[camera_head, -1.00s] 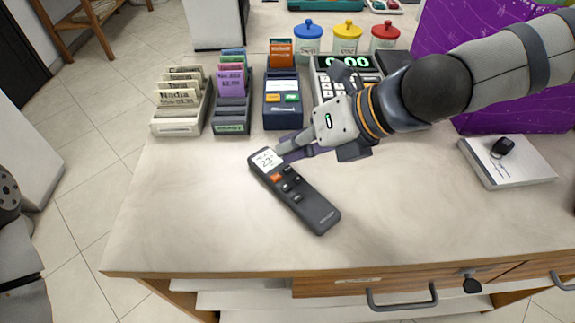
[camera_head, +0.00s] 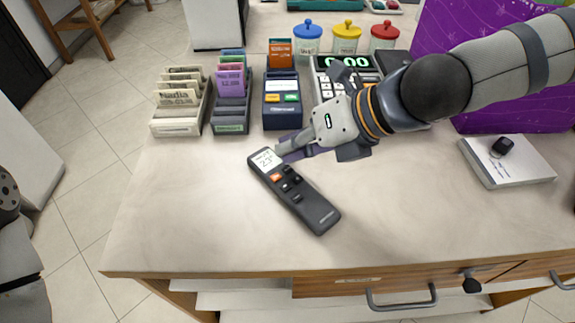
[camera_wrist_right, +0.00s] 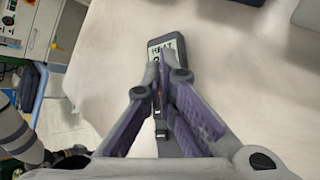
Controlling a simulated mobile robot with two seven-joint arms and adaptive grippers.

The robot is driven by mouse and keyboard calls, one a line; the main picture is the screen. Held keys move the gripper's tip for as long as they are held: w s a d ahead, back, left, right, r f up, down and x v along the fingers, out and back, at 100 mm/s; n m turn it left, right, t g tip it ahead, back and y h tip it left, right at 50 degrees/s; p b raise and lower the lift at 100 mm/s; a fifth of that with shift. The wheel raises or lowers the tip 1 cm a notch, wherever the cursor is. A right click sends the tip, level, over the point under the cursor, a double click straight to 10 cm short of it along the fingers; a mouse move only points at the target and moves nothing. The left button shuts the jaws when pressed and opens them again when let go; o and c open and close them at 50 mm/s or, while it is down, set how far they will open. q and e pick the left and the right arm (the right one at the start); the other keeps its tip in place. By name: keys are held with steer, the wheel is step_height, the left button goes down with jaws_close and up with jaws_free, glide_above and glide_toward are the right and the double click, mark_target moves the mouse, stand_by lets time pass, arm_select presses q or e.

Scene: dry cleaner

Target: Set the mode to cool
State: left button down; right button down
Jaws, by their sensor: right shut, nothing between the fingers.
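A dark grey remote control (camera_head: 312,209) lies on the counter, slanting from upper left to lower right. Its lit screen (camera_head: 266,160) is at the upper left end, with an orange button and several dark buttons below it. In the right wrist view the screen (camera_wrist_right: 163,47) reads "HEAT" on top, with the rest covered by my fingers. My right gripper (camera_head: 281,150) is shut and empty, its tips over or beside the remote near the screen; I cannot tell whether they touch it. It also shows in the right wrist view (camera_wrist_right: 158,68). My left gripper is not in view.
Ticket holders (camera_head: 231,115) and a card box (camera_head: 284,113) stand behind the remote. A calculator with a green display (camera_head: 347,62) is partly behind my right arm. A white box (camera_head: 508,165) with a black key fob lies at right. The counter's front is clear.

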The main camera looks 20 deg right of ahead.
mark_target(290, 166)
steer(key=shift+f, duration=0.1)
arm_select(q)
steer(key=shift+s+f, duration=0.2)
arm_select(e)
steer(key=shift+f, duration=0.35)
arm_select(q)
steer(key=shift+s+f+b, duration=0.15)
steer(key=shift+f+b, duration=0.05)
steer(key=shift+b, duration=0.1)
arm_select(e)
steer(key=shift+f, duration=0.35)
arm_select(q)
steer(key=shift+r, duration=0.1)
arm_select(e)
steer(key=shift+r, duration=0.1)
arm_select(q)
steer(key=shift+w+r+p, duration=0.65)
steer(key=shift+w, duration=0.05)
arm_select(e)
steer(key=shift+r, duration=0.7)
steer(key=shift+r, duration=0.1)
